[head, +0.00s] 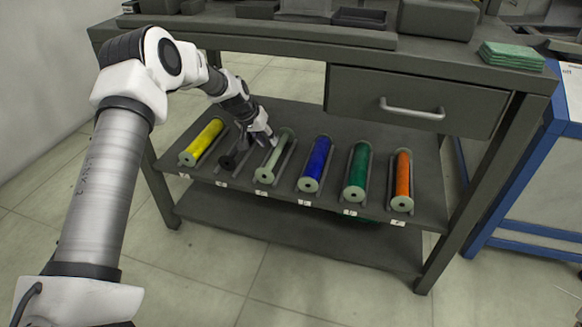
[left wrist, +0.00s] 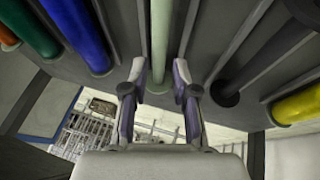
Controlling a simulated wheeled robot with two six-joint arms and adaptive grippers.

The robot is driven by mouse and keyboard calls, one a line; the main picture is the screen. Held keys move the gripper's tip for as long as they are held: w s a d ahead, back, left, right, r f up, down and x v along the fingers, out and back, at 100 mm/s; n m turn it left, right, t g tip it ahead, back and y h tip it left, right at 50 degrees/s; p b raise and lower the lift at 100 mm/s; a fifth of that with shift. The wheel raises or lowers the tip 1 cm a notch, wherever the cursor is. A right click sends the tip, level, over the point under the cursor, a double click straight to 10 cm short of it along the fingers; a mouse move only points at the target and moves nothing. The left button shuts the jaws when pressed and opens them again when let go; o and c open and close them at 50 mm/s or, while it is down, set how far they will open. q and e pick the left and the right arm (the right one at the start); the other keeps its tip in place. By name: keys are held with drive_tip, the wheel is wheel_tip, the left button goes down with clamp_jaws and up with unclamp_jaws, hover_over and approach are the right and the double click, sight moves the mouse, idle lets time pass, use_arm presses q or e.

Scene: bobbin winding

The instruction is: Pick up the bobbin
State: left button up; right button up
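Several bobbins lie in a row in holders on the shelf under the workbench. The pale green bobbin (head: 271,165) is third from the left in the head view. My left gripper (head: 270,141) is over its far part. In the left wrist view, the fingers of my left gripper (left wrist: 160,72) are apart, one on each side of the pale green bobbin (left wrist: 160,35), with gaps visible. The bobbin still rests in its holder. Whether a finger touches it cannot be told. My right gripper is in neither view.
A yellow bobbin (head: 202,141) and a dark one (head: 229,161) lie left of it; blue (head: 316,164), green (head: 357,172) and orange (head: 402,181) lie right. The bench top (head: 250,45) and drawer (head: 415,100) overhang the shelf. A blue-framed table (head: 530,180) stands right.

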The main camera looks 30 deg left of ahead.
sight(275, 150)
use_arm(q)
drive_tip(key=b+x, duration=0.2)
drive_tip(key=x, duration=0.1)
drive_tip(key=b+x, duration=0.2)
drive_tip(key=x, duration=0.1)
drive_tip(key=shift+s+f, duration=0.2)
drive_tip(key=shift+w+d+f, duration=0.1)
drive_tip(key=shift+w+f, duration=0.15)
drive_tip(key=shift+f, duration=0.05)
drive_tip(key=shift+r, duration=0.15)
clamp_jaws()
